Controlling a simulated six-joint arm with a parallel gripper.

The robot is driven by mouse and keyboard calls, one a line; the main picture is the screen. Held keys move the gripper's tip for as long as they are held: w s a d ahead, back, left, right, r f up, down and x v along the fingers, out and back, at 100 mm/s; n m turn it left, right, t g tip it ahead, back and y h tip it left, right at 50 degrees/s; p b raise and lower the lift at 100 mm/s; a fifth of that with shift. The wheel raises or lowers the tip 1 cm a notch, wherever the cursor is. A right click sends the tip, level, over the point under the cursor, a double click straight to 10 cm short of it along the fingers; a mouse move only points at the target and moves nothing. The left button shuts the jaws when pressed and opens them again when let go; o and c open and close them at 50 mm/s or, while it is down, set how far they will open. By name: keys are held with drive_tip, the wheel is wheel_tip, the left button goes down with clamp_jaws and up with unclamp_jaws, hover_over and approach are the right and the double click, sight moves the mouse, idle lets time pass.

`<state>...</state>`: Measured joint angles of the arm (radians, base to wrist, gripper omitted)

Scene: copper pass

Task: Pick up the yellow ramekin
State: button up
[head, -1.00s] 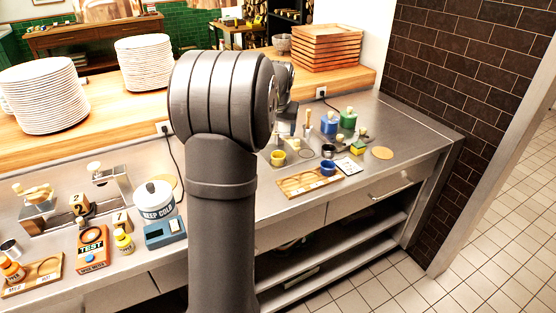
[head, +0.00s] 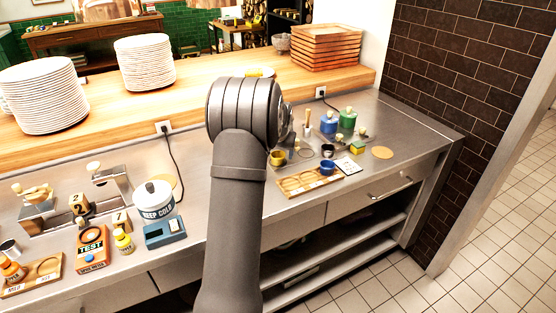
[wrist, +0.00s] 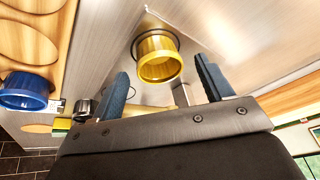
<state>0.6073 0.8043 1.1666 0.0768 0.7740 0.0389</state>
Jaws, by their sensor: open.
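The yellow ramekin (head: 277,158) stands on the steel counter, right beside my arm in the head view. In the wrist view the yellow ramekin (wrist: 160,65) is near the top centre, within a dark ring outline. My gripper (wrist: 162,80) is open, with one blue-grey finger on each side of the ramekin in the picture. No contact shows, and I cannot tell the exact distance. In the head view my arm hides the gripper.
A blue ramekin (head: 327,168) sits at the wooden tray (head: 296,187) close by; it also shows in the wrist view (wrist: 25,91). Blue (head: 328,123) and green (head: 347,119) containers stand behind.

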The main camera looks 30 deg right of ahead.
drive_tip(key=shift+w+d+f, duration=0.1)
drive_tip(key=shift+w+f, duration=0.15)
drive_tip(key=shift+f, duration=0.4)
drive_tip(key=shift+c, duration=0.4)
drive_tip(key=c, duration=1)
drive_tip(key=shift+r, duration=0.1)
